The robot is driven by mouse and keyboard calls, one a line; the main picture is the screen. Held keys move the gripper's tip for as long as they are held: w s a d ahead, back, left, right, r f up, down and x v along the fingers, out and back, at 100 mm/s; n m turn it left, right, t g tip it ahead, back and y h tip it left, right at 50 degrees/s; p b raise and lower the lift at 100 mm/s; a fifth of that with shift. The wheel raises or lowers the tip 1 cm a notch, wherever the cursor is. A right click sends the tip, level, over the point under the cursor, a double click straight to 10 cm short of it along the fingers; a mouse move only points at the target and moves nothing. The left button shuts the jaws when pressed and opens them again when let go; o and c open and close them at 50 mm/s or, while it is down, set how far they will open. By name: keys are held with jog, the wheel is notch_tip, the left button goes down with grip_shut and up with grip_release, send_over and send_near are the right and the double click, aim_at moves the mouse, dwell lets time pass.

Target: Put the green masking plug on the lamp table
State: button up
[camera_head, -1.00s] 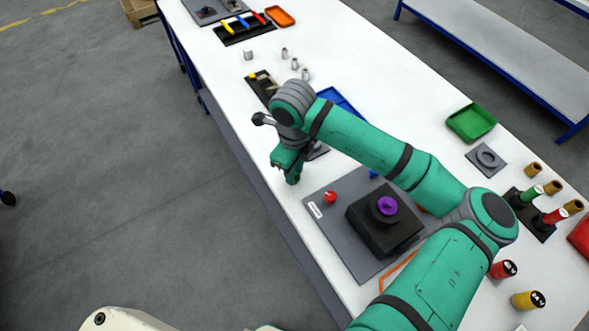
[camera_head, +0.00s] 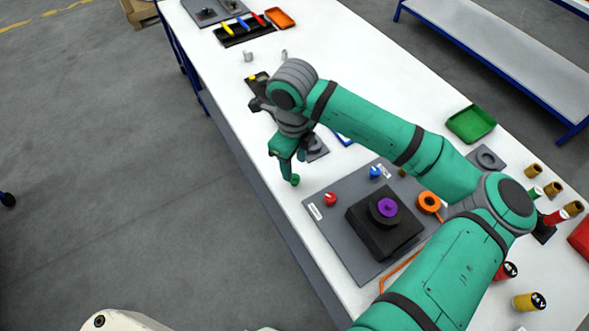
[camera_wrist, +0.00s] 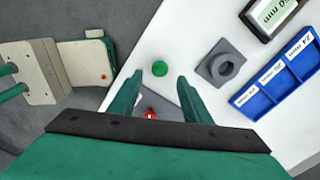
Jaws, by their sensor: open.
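The green masking plug (camera_wrist: 158,69) is a small round green piece on the white bench top (camera_wrist: 185,35). In the wrist view it shows between and slightly beyond the tips of my gripper (camera_wrist: 160,80), which is open. In the head view my gripper (camera_head: 289,172) points down near the bench's left edge, with the plug (camera_head: 294,180) at its fingertips. I cannot tell whether the fingers touch the plug. I cannot tell which surface is the lamp table.
A grey board (camera_head: 330,235) carries a red knob (camera_head: 330,199) and a black box (camera_head: 372,230). A second table (camera_head: 500,50) stands across the aisle.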

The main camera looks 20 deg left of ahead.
aim_at(294, 177)
notch_tip(294, 177, up, 7)
jog(key=shift+r, duration=0.15)
jog(key=shift+s+d, duration=0.1)
dwell(0.6)
